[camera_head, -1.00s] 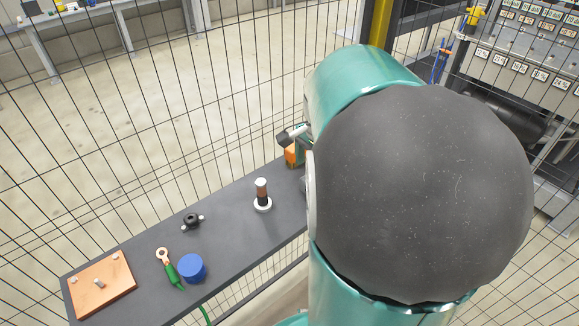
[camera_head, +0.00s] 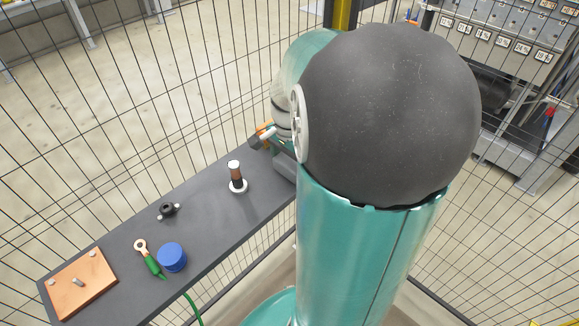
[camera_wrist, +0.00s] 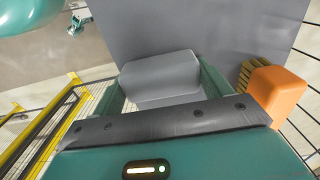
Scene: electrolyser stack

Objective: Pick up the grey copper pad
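The grey pad (camera_wrist: 160,76) is a plain block in the wrist view, lying on the dark grey table at the mouth of my gripper (camera_wrist: 160,80). The gripper's two teal fingers stand wide apart, one on each side of the pad. The gripper looks open, and I cannot tell whether either finger touches the pad. In the head view, a grey block (camera_head: 285,168) shows at the table's far end beside my arm. My arm hides most of the gripper there.
An orange-handled brush (camera_wrist: 276,90) lies just right of the pad. Along the table (camera_head: 215,220) stand a brown-and-white post (camera_head: 236,174), a black knob part (camera_head: 168,209), a green-handled lug (camera_head: 152,262), a blue cap (camera_head: 172,257) and a copper plate (camera_head: 95,285). Wire fencing runs behind.

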